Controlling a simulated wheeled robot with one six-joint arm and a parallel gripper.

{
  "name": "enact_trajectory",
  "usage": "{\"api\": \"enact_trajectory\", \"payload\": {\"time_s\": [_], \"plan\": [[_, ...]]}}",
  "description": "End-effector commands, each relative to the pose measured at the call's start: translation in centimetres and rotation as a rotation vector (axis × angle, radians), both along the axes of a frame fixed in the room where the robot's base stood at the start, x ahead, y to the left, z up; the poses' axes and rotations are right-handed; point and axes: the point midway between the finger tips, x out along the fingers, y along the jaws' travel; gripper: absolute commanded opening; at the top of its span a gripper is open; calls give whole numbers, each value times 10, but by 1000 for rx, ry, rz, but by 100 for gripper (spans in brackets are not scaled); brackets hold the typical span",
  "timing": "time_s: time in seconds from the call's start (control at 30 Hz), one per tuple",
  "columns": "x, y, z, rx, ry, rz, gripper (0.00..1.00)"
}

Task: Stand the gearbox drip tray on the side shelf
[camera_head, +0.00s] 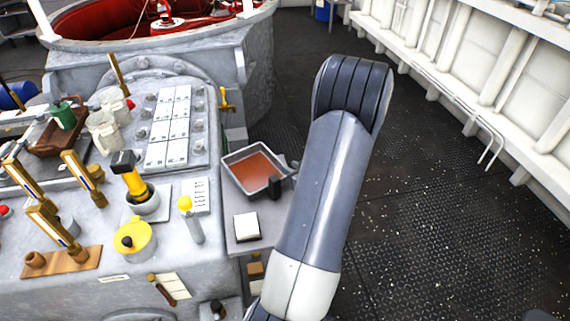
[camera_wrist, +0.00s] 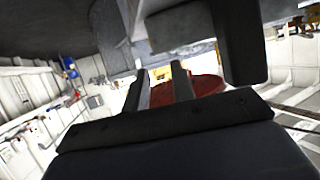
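The gearbox drip tray (camera_head: 232,161) is a grey, open, square pan with reddish-brown liquid in it. In the head view it lies level at the far end of the side shelf (camera_head: 238,240), a narrow grey ledge beside the console. I cannot tell whether its base touches the shelf. My gripper (camera_head: 279,183) is at the tray's right edge, with a dark finger over the near right corner. My arm hides the rest of the gripper. In the wrist view dark gripper parts fill the middle, and a reddish-brown surface shows behind them. Whether the fingers press on the rim is not clear.
A small white-topped block (camera_head: 247,227) stands on the shelf's near part. Open dark deck (camera_head: 440,220) lies to the right, up to a white wall with a rail.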

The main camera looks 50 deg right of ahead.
Motion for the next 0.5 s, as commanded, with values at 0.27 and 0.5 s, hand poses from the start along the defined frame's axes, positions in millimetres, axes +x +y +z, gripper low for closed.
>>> {"api": "enact_trajectory", "payload": {"time_s": [0.27,0.5], "plan": [[-45,13,20,0,-1,-2,24],[-57,18,25,1,0,0,24]]}}
